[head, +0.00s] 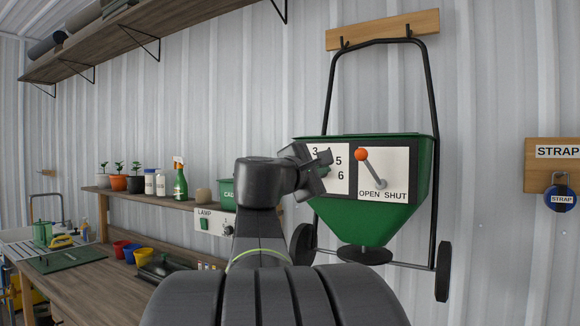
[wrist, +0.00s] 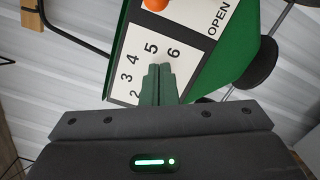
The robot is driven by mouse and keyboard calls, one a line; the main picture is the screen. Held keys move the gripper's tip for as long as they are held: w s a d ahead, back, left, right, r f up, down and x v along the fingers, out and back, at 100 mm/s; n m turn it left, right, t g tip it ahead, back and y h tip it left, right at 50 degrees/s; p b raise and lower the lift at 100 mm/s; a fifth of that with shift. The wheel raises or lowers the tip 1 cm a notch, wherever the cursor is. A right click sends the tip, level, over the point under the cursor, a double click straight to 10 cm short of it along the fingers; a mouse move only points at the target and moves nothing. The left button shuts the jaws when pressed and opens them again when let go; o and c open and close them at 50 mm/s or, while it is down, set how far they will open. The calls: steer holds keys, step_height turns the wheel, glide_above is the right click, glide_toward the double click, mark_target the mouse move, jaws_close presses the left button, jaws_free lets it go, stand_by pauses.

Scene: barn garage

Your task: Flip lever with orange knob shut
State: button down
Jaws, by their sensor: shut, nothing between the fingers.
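The lever has an orange knob (head: 361,155) on a thin grey rod (head: 374,174). It sits on a white plate (head: 400,165) marked OPEN and SHUT, on the front of a green hopper. The knob leans up and left, toward the OPEN side. In the wrist view the orange knob (wrist: 155,4) is cut off at the top edge. My gripper (head: 325,172) is shut and empty, left of the lever, in front of the numbered dial plate (head: 340,182). In the wrist view the closed fingertips (wrist: 159,68) are over that plate near 5 and 6, apart from the knob. Contact with the plate is unclear.
The green hopper (head: 400,220) hangs by its black handle frame from a wooden wall board (head: 382,30). A strap reel (head: 559,197) hangs at the far right. A bench (head: 110,285) and shelf with pots and bottles stand at left. Space right of the hopper is clear.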

mark_target(370, 167)
steer(key=d, duration=0.2)
steer(key=w+d+r+p, duration=0.1)
steer(key=d, duration=0.1)
steer(key=d+r+p, duration=0.1)
steer(key=shift+w+d, duration=0.35)
steer(key=shift+d, duration=0.05)
steer(key=shift+s+d+r+m, duration=0.25)
steer(key=shift+r+m, duration=0.05)
steer(key=shift+m, duration=0.4)
steer(key=shift+s+d+r+m+g+y+b, duration=0.1)
steer(key=shift+s+d+r+m+b, duration=0.3)
steer(key=shift+s+d+m+b, duration=1)
steer(key=shift+s+d+r+m+g+y, duration=0.15)
steer(key=shift+d+r+m, duration=0.5)
steer(key=shift+m, duration=1.6)
steer(key=shift+s+d+r+m+g+y+b, duration=0.15)
steer(key=shift+s+d+m+b, duration=0.6)
steer(key=shift+d+m, duration=0.85)
steer(key=shift+a+m, duration=0.25)
steer(key=shift+a, duration=0.05)
steer(key=shift+r, duration=0.1)
